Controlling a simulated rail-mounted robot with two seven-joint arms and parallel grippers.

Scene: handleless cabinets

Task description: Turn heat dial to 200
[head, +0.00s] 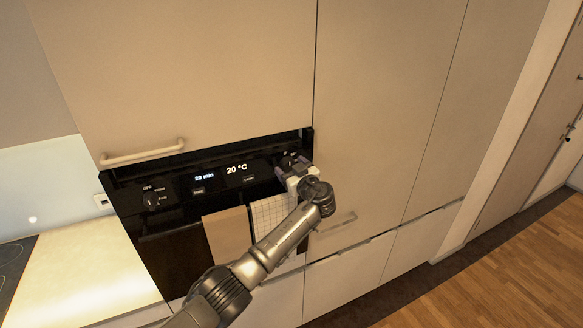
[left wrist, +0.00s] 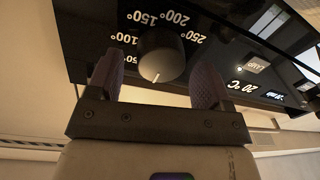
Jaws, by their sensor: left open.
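The heat dial (left wrist: 162,52) is a dark round knob on the black oven panel (head: 172,192). In the left wrist view, which is upside down, numbers from 50° to 250° curve around it, with 200° near the top. Its white pointer line faces the picture's bottom, away from 150° and 200°. The display (head: 236,169) reads 20 °C. My left gripper (left wrist: 155,82) is open, with a finger on either side of the dial; I cannot tell whether they touch it. In the head view the left gripper (head: 295,172) mostly hides the dial. My right gripper is not in view.
A second dial (head: 153,201) sits at the panel's left, with a time display beside it. Two towels (head: 229,236) hang below the panel. A cabinet handle (head: 142,154) juts out above. Counter and cooktop are at left; open wooden floor is at right.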

